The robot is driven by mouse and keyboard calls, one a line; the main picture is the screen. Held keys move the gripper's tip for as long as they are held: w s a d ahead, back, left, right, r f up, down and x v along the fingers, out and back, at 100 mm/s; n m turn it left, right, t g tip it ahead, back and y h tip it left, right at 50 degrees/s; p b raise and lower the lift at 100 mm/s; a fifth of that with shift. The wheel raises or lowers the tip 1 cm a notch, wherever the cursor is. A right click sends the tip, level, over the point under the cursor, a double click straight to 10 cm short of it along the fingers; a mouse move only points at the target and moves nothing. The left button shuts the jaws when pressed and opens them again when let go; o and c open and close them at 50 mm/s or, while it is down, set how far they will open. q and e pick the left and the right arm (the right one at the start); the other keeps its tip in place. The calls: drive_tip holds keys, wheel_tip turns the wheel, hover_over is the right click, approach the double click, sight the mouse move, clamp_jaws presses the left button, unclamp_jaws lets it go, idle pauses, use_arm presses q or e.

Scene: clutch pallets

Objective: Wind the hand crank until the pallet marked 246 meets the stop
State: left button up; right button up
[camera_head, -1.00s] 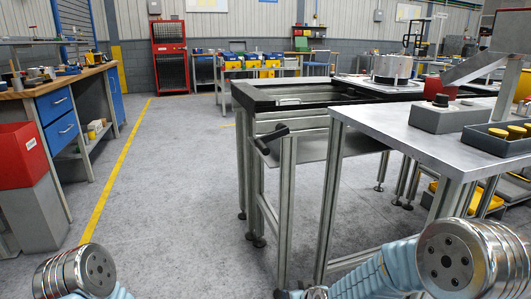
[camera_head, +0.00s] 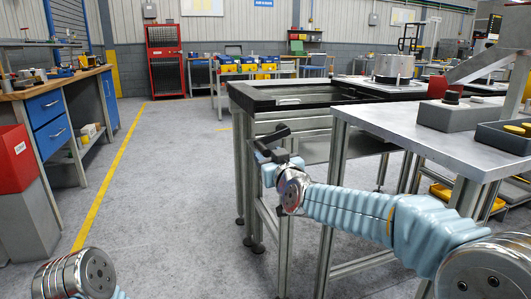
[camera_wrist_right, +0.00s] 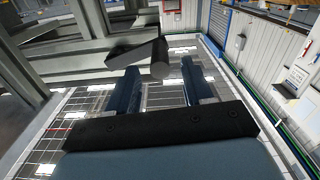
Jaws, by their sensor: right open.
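The hand crank (camera_head: 271,137) has a dark handle and sits at the near left end of the black-topped conveyor frame (camera_head: 262,101). My right gripper (camera_head: 272,155) is just below the handle in the head view. In the right wrist view the crank's dark handle (camera_wrist_right: 138,54) lies across the open fingertips of my right gripper (camera_wrist_right: 160,72), its rounded end between them; I cannot tell whether they touch. A silver drum (camera_head: 394,69) stands on a plate further along the frame. No 246 marking is readable, and no stop can be made out. My left gripper is out of view.
A grey metal table (camera_head: 440,142) stands close on the right, with a grey button box (camera_head: 447,116) and a dark tray (camera_head: 505,139) on it. A workbench with blue drawers (camera_head: 49,104) is at the left. The floor (camera_head: 165,190) between is clear.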

sight(267, 154)
drive_tip(key=shift+x, duration=1.85)
clamp_jaws()
